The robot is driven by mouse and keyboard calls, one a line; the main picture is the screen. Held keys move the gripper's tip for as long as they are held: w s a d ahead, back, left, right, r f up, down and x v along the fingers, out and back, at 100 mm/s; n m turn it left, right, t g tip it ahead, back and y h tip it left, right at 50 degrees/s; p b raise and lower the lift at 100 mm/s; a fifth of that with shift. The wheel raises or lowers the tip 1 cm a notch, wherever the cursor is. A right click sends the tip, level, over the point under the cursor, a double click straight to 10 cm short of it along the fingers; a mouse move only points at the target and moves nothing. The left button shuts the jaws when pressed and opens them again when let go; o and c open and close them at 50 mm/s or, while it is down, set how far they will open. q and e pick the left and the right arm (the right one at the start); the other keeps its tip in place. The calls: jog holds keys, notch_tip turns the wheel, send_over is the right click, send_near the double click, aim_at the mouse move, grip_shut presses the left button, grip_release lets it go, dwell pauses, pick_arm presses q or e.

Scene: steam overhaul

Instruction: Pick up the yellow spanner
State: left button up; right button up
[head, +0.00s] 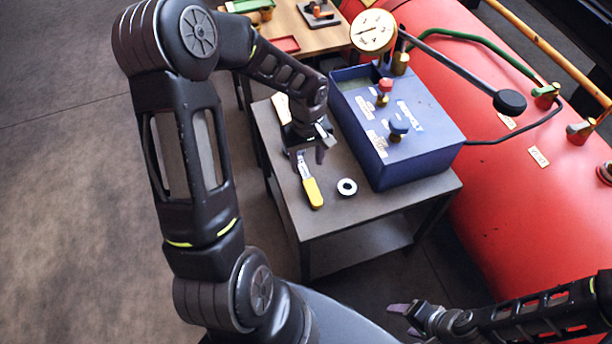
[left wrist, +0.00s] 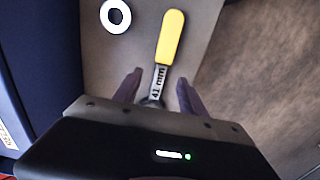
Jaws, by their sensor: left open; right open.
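The yellow spanner (head: 312,190) lies on the small dark table, its yellow handle toward the front edge and its metal shank toward my left gripper. In the left wrist view the spanner (left wrist: 169,38) shows its yellow handle and a metal shank marked "41 mm". My left gripper (head: 310,153) is open above the head end of the spanner. In the left wrist view its two fingers (left wrist: 158,88) stand on either side of the shank, and the spanner's head is partly hidden behind the gripper body. My right gripper (head: 402,318) is open and empty at the lower right, away from the table.
A white ring (head: 347,180) lies right of the spanner. A blue box (head: 415,150) with knobs and a gauge (head: 373,32) stands on the table's right side. A large red tank (head: 520,190) is beyond it. Another table (head: 325,40) with parts stands behind.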

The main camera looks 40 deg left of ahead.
aim_at(306, 175)
pick_arm(q)
jog(key=shift+f, duration=0.1)
notch_tip(306, 175, down, 5)
jog(key=shift+s+f, duration=0.1)
dwell(0.3)
jog(key=shift+c, duration=0.4)
grip_shut()
dwell(0.4)
dwell(0.9)
